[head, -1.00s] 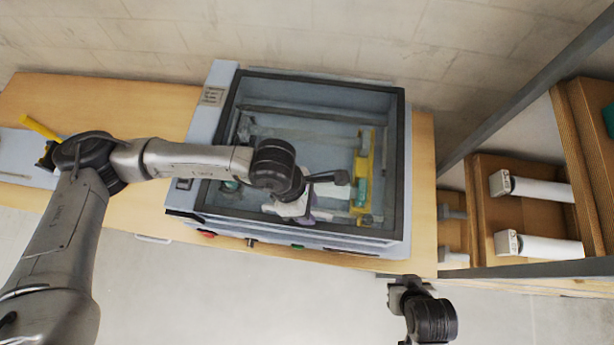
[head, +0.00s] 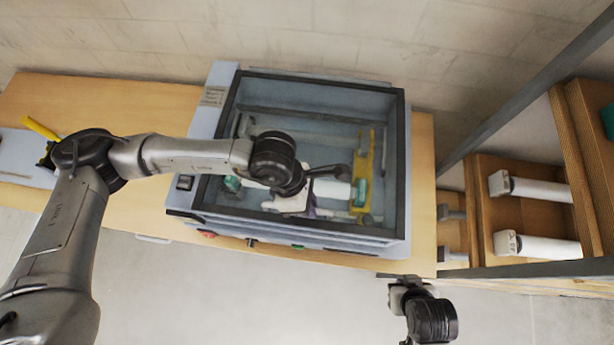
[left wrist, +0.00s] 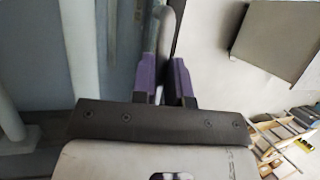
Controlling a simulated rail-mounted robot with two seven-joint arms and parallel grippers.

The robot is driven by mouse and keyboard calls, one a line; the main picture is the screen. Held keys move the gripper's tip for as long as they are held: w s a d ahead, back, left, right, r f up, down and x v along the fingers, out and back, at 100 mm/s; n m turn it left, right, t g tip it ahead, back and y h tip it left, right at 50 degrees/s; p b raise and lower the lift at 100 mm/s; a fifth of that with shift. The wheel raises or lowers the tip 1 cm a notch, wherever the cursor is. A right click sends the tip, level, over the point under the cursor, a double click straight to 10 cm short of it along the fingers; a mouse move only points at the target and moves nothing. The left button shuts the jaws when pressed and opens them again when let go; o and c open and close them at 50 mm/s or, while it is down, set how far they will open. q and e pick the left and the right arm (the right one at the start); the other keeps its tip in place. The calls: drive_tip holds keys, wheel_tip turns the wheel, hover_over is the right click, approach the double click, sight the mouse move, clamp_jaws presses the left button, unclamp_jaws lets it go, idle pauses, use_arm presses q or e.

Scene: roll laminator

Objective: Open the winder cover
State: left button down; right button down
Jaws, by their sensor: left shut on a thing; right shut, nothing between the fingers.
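The roll laminator (head: 225,105) is a grey-blue machine on the wooden table, with a dark-framed opening over its rollers. My left gripper (head: 298,207) is over the front part of that opening. My right gripper (head: 395,278) is shut and empty in front of the table's right end.
A white roll (head: 332,189) with a teal end lies inside the machine, beside a yellow bracket (head: 378,155). Shelves (head: 525,165) with white rolls stand at the right. A yellow-handled tool (head: 40,128) lies at the table's left. The floor in front is clear.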

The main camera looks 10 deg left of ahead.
use_arm(q)
drive_tip(key=w+r+g, duration=0.1)
drive_tip(key=w+r, duration=0.2)
drive_tip(key=r, duration=0.4)
drive_tip(key=w+r+g, duration=0.1)
drive_tip(key=w+r, duration=0.3)
drive_tip(key=r, duration=0.3)
drive_tip(key=w+r+g+p, duration=0.1)
drive_tip(key=w+r, duration=0.2)
drive_tip(key=r, duration=0.3)
drive_tip(key=shift+w+a+r+n+g, duration=0.25)
drive_tip(key=shift+w+r+n+g, duration=0.05)
drive_tip(key=shift+w+r+n, duration=0.1)
drive_tip(key=shift+f, duration=0.1)
drive_tip(key=c, duration=1.5)
unclamp_jaws()
drive_tip(key=o, duration=0.4)
drive_tip(key=shift+c, duration=0.2)
drive_tip(key=shift+d+r, duration=0.1)
drive_tip(key=shift+r, duration=0.15)
